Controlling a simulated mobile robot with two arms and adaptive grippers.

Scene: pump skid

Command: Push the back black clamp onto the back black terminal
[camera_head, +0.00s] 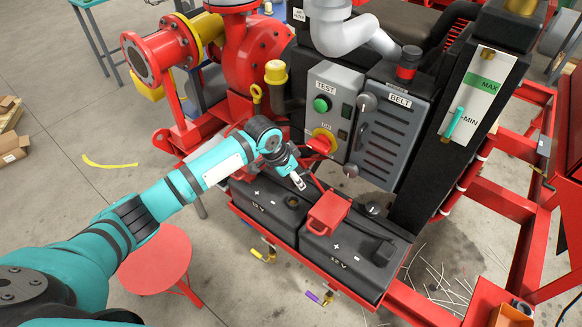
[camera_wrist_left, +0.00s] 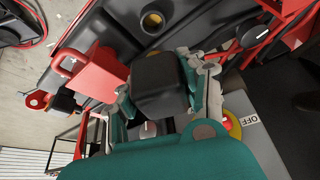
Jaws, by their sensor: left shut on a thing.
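My left gripper (camera_head: 298,182) reaches over the left battery (camera_head: 262,206) from the left. In the left wrist view the gripper (camera_wrist_left: 165,95) is shut on a black block-shaped clamp (camera_wrist_left: 160,82). A brass round terminal (camera_wrist_left: 152,20) shows on the black battery top beyond the clamp. The clamp looks apart from this terminal, but the height of any gap cannot be told. In the head view the held clamp is mostly hidden by the gripper. Another black clamp (camera_head: 386,252) sits on the right battery (camera_head: 345,250). My right gripper is not in view.
A red clamp (camera_head: 326,212) stands close to the gripper's right; it also shows in the left wrist view (camera_wrist_left: 92,68). The grey control box (camera_head: 328,105) and belt cover (camera_head: 390,135) rise behind. A red rotary switch (camera_head: 322,142) is just above the gripper.

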